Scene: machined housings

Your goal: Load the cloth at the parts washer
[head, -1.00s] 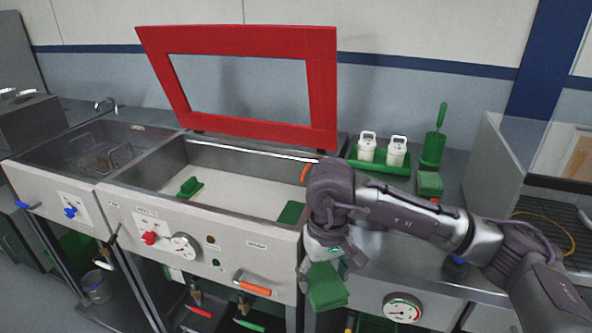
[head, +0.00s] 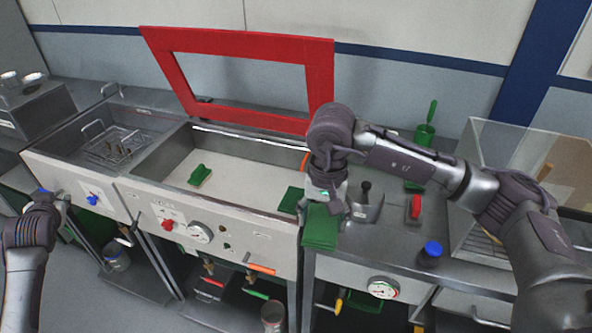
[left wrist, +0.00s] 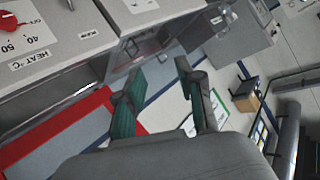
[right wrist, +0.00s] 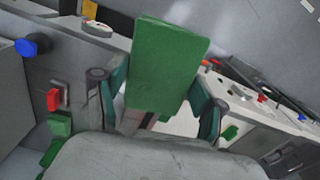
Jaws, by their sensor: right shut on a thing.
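A green folded cloth (head: 321,228) is in my right gripper (head: 325,193), in front of the washer's right front corner. In the right wrist view the cloth (right wrist: 168,62) stands up between the fingers of that gripper (right wrist: 160,95). The parts washer (head: 245,180) is an open tank with its red-framed lid (head: 322,85) raised. A green item (head: 199,175) and a flat green piece (head: 291,200) lie inside on its pale floor. My left gripper (head: 42,198) is at the left edge, away from the tank. The left wrist view shows its fingers (left wrist: 158,80) apart and empty.
A sink with a wire basket (head: 112,145) adjoins the tank on the left. My right arm crosses above this counter.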

